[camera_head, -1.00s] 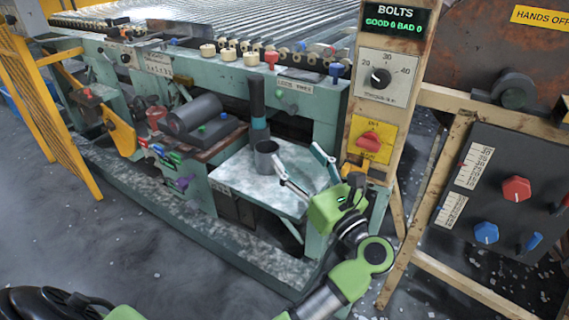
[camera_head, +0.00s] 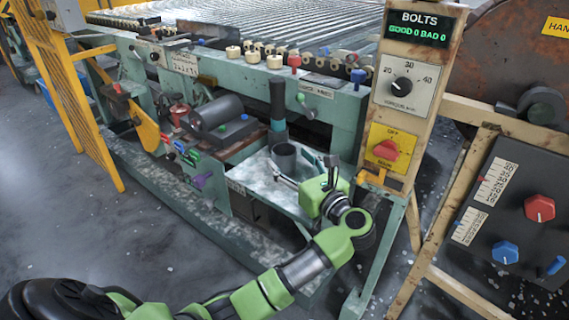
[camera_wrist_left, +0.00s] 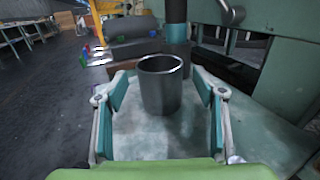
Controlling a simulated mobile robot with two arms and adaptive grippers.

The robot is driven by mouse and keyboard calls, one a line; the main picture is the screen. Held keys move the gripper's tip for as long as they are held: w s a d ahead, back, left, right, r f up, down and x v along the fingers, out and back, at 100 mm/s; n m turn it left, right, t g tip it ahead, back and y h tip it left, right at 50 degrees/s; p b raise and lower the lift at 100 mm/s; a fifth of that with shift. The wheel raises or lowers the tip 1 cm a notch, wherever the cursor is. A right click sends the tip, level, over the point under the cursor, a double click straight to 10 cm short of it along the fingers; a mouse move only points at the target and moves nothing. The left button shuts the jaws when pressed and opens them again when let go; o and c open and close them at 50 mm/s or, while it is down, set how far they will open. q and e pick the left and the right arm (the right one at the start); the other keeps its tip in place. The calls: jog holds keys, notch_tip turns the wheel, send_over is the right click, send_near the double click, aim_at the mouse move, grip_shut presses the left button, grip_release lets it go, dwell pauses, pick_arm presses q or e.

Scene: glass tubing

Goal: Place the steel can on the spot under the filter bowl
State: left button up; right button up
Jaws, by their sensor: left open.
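The steel can (camera_head: 284,156), a dark grey open-topped cylinder, stands upright on the pale, worn shelf (camera_head: 257,177) of the green machine. Behind it is a dark upright cylinder (camera_head: 278,98) with a teal lower part, perhaps the filter bowl; the spot under it is not clear to see. My left gripper (camera_head: 304,171) is open at the near right side of the can. In the left wrist view the can (camera_wrist_left: 161,92) stands between and slightly beyond the two spread fingers, with visible gaps on both sides. My right gripper is not in view.
A post with a dial and red switch (camera_head: 385,149) stands close right of my left arm. A dark horizontal cylinder (camera_head: 217,111) lies left of the shelf. A yellow guard (camera_head: 75,100) stands at far left. The floor in front is clear.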

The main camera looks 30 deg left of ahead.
aim_at(279, 149)
pick_arm(q)
jog(key=x, duration=0.3)
jog(key=shift+w+a+f, duration=0.1)
jog(key=shift+a, duration=0.05)
jog(key=shift+c, duration=0.5)
jog(key=c, duration=1.3)
